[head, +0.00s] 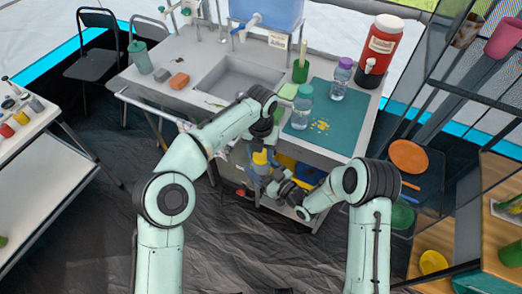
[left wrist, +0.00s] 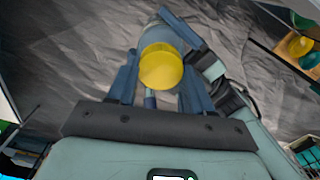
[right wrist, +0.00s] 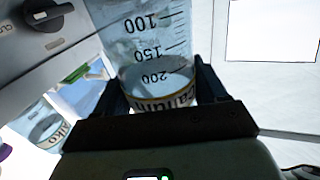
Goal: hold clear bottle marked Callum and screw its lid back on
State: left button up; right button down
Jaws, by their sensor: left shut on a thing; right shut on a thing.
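My right gripper (right wrist: 160,90) is shut on a clear bottle (right wrist: 140,35) with upside-down measuring marks. Its yellow-edged name band is partly hidden, so I cannot read the name surely. In the head view the bottle (head: 258,171) is upright below my left gripper (head: 260,150), in front of the counter. My left gripper (left wrist: 160,65) is shut on the yellow lid (left wrist: 160,70), one finger on each side. The lid is at the bottle's top; I cannot tell whether it is threaded on. The right gripper (head: 280,186) holds the bottle from the right, lower down.
The counter's sink (head: 235,78) is empty. Dark floor lies in front.

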pick_arm(q)
jog(key=shift+f+m, duration=0.15)
jog(key=shift+m, duration=1.95)
jog(key=o, duration=1)
jog(key=shift+r, duration=0.25)
jog(key=shift+r, duration=2.15)
jog(key=shift+c, duration=0.4)
